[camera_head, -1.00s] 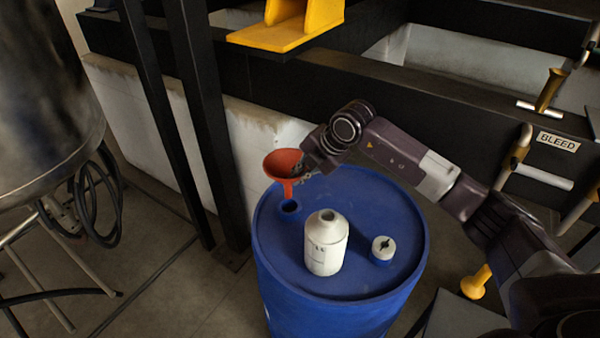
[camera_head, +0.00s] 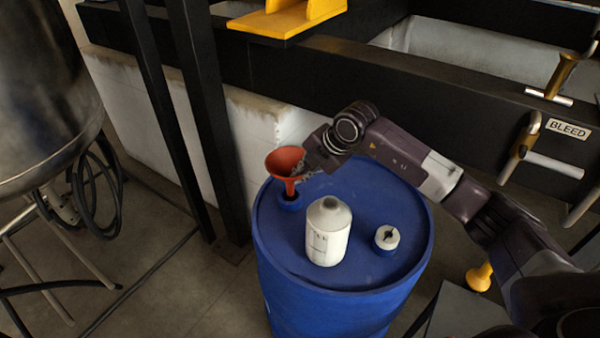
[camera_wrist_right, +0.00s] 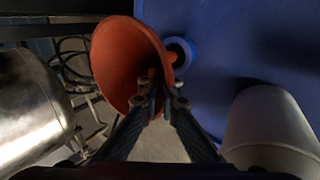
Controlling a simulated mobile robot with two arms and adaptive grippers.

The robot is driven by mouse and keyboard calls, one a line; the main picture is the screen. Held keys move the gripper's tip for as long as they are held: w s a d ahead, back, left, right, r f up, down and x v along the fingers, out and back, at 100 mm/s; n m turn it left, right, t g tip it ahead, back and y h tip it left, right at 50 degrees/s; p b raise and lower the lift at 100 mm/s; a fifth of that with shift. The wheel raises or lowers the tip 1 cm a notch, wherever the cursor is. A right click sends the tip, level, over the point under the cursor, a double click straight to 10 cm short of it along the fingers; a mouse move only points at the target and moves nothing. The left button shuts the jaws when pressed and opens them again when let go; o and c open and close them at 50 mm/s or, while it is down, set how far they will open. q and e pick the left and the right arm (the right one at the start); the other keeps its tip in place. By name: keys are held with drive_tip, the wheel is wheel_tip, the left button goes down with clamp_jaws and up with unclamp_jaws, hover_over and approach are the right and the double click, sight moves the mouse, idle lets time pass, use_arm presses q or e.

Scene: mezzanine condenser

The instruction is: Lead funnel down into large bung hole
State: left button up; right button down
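The orange-red funnel (camera_head: 286,161) is above the blue drum's far-left edge, its spout pointing down. My right gripper (camera_head: 305,170) is shut on the funnel, holding it from the right side. In the right wrist view the gripper (camera_wrist_right: 160,98) has its fingertips at the cone (camera_wrist_right: 122,62). The large bung hole (camera_head: 290,203) has a raised blue rim on the drum top. The rim also shows in the right wrist view (camera_wrist_right: 189,47). The spout tip meets the hole's opening; how deep it reaches is hidden. My left gripper is not in view.
On the blue drum (camera_head: 385,205) stand a white bottle (camera_head: 327,240), close in front of the hole, and a small white round piece (camera_head: 387,238) to its right. A steel tank (camera_head: 45,90) is at the left.

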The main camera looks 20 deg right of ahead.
drive_tip(key=shift+f+b, duration=2.3)
drive_tip(key=shift+f, duration=1.25)
drive_tip(key=c, duration=2.1)
unclamp_jaws()
drive_tip(key=v, duration=1.2)
